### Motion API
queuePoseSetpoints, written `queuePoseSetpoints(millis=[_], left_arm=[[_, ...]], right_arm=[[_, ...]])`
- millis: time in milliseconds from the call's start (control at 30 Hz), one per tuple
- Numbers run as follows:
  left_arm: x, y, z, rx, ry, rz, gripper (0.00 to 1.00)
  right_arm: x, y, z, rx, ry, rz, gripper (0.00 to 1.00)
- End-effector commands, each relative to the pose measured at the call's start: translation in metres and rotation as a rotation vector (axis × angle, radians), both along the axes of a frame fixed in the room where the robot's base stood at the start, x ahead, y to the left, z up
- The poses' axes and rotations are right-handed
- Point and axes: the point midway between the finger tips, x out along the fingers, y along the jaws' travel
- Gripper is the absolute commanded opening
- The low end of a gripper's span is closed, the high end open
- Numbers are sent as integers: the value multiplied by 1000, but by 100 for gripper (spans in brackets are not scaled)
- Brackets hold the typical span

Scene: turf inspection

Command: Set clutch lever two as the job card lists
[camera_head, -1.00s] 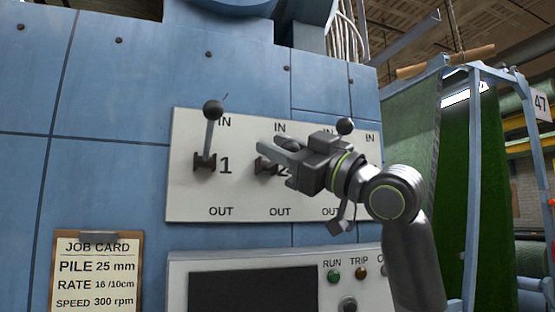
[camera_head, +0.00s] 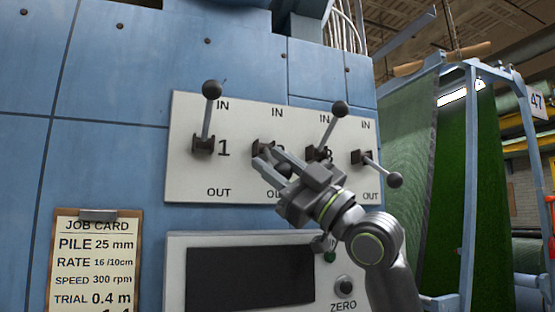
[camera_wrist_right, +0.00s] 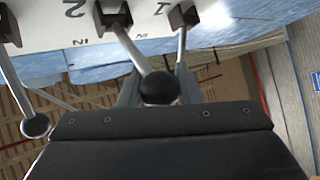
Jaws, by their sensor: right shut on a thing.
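Clutch lever two (camera_head: 261,147) is on the white panel (camera_head: 237,192), between lever one and lever three. My right gripper (camera_head: 275,168) is shut on lever two's dark ball knob, which shows partly between the fingers. The knob sits below the lever's pivot, on the OUT side. In the right wrist view, lever two's knob (camera_wrist_right: 158,87) and shaft show just beyond the dark gripper body. The job card (camera_head: 97,262) at lower left reads pile 25 mm, rate 16/10cm, speed 300 rpm, trial 0.4 m; its bottom line is cut off. My left gripper is not in view.
Lever one (camera_head: 208,118) stands up toward IN. Lever three (camera_head: 334,121) also points up, close to my right gripper. Lever four (camera_head: 382,172) slants down toward OUT. A control box (camera_head: 178,280) with a dark screen juts out below. Green turf (camera_head: 465,180) hangs at right.

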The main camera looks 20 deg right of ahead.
Motion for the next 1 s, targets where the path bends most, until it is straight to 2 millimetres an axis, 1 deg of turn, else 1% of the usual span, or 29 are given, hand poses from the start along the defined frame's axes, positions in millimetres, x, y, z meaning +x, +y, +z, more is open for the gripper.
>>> queuePoseSetpoints(millis=[33, 467, 500, 633, 667, 1000], left_arm=[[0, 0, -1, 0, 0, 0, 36], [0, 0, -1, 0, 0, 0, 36], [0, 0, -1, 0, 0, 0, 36], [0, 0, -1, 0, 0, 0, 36], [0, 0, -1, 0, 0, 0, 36], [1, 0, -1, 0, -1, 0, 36]], right_arm=[[4, 1, -6, -2, 18, 3, 0], [5, 1, -7, -1, 20, 4, 0], [5, 1, -7, -1, 20, 4, 32], [5, 0, -7, -1, 17, 3, 49], [5, 0, -6, -1, 17, 2, 52], [3, 0, -4, -1, 9, 1, 52]])
